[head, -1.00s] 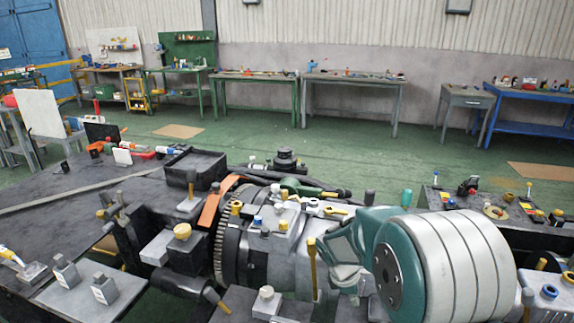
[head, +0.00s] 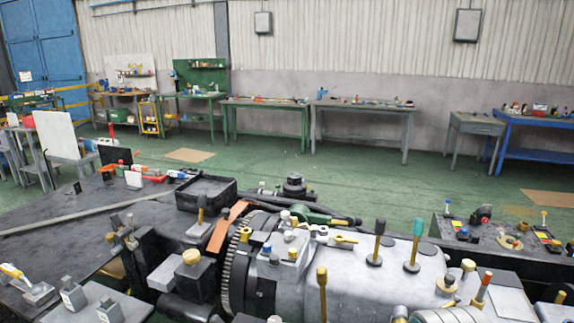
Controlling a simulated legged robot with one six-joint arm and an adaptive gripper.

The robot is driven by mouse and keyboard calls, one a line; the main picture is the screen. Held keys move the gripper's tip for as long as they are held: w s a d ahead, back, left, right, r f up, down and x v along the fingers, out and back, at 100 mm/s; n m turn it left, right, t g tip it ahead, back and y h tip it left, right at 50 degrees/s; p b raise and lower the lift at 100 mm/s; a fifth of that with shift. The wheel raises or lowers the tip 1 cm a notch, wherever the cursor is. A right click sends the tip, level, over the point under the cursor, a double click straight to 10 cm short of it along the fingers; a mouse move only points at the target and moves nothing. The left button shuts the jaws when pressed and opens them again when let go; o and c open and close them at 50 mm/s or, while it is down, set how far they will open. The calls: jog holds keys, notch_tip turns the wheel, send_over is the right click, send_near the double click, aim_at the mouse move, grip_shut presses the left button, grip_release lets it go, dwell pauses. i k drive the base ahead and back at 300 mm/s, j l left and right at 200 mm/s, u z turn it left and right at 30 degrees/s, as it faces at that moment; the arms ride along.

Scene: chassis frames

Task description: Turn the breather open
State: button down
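The long grey machine casing (head: 345,275) runs across the lower middle of the head view. Several small fittings stand on it, and I cannot tell which is the breather. A yellow-handled valve (head: 343,240) sits near its back edge. A lever with a dark grey knob (head: 376,243) and one with a teal knob (head: 413,245) stand upright to the right. A yellow-topped lever (head: 321,290) stands at the front. An orange-tipped handle (head: 483,288) leans at the right end. My gripper is out of the picture, so its state is hidden.
A dark toothed ring (head: 237,262) and a yellow-capped block (head: 192,257) lie left of the casing. A dark tray (head: 206,192) and a bench (head: 510,240) with small parts flank it. Green floor (head: 370,175) is open behind, before several workbenches.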

aim_at(468, 265)
jog(key=i+l+z, duration=0.15)
jog(key=i+l, duration=0.55)
jog(key=i, duration=0.05)
